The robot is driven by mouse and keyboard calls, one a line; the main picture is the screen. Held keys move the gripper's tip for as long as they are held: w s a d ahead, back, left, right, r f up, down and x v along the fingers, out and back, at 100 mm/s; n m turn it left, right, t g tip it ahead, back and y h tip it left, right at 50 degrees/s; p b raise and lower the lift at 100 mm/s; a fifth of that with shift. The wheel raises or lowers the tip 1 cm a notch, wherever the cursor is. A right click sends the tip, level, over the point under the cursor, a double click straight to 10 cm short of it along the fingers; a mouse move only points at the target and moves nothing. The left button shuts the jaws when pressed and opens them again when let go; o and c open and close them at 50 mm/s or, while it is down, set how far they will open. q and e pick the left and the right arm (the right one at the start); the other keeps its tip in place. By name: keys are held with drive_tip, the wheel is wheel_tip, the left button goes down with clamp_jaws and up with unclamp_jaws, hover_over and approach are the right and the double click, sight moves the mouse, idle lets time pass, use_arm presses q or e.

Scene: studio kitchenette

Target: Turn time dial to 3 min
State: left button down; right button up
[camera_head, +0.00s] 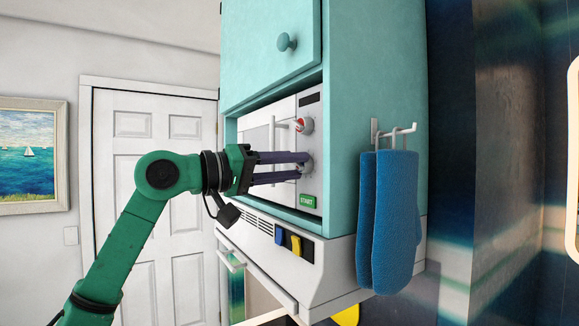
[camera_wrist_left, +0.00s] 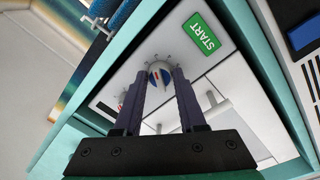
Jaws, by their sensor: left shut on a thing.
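The white microwave (camera_head: 281,154) sits in a teal cabinet niche, with two round dials one above the other on its right panel. The upper dial (camera_head: 304,125) has a red mark. The lower dial (camera_head: 307,167), just above the green START button (camera_head: 308,201), is partly hidden by my fingers. My left gripper (camera_head: 302,165) is shut on this lower dial. In the left wrist view the dial face (camera_wrist_left: 160,75) shows between the two fingers, with red and blue on it. Its setting is too small to read. My right gripper is not in view.
The microwave's door handle (camera_head: 273,140) stands out left of the dials. Blue oven mitts (camera_head: 389,220) hang from a hook at the cabinet's right side. A white range hood (camera_head: 325,262) juts out below, and a teal cupboard door with a knob (camera_head: 287,42) is above.

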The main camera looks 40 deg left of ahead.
use_arm(q)
drive_tip(key=shift+s+a+r, duration=0.1)
drive_tip(key=shift+r, duration=0.2)
drive_tip(key=c, duration=0.6)
unclamp_jaws()
drive_tip(key=shift+o, duration=0.6)
drive_tip(key=shift+w+f, duration=0.2)
drive_tip(key=shift+w, duration=0.1)
drive_tip(key=b+v, duration=0.7)
drive_tip(key=v, duration=0.7)
drive_tip(key=shift+s, duration=0.25)
drive_tip(key=shift+f, duration=0.1)
